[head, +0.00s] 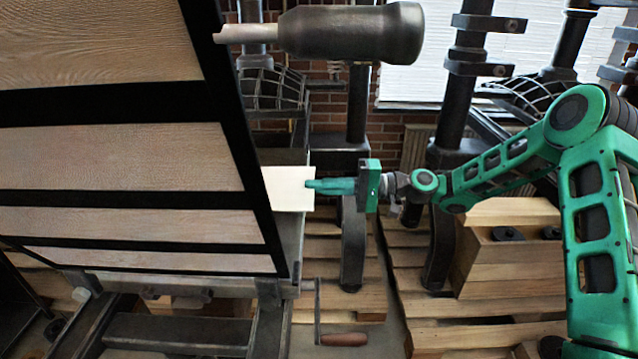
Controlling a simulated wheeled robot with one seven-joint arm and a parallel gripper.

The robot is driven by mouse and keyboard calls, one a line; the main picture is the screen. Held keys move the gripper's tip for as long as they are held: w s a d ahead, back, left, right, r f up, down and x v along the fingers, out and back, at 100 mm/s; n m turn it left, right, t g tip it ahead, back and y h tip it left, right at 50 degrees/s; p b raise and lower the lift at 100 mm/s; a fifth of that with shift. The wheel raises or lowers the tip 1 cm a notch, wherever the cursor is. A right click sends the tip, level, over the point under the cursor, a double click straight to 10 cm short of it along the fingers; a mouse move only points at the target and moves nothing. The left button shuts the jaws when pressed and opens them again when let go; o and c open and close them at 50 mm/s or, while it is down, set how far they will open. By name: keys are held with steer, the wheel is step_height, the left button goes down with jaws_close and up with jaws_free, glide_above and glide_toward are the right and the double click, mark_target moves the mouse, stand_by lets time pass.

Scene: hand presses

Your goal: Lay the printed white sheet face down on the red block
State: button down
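The white sheet (290,189) shows in the head view as a pale cream strip just left of centre. Its left part is hidden behind the dark-framed wooden panel. My gripper (312,184) reaches in from the right, and its green fingers are closed on the sheet's right edge. The sheet looks roughly flat. No print shows on the visible part. The red block is not visible in this view.
The large slatted wooden panel in a black frame (130,156) fills the left side. A dark press handle (350,32) juts out above my gripper. A crank with a wooden grip (343,339) hangs below. A wooden crate (510,245) and pallets stand right.

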stand_by(0.4)
steer(key=c, duration=1.8)
jaws_free()
steer(key=shift+d+f, duration=0.1)
steer(key=shift+w+d, duration=0.2)
steer(key=shift+d, duration=2.7)
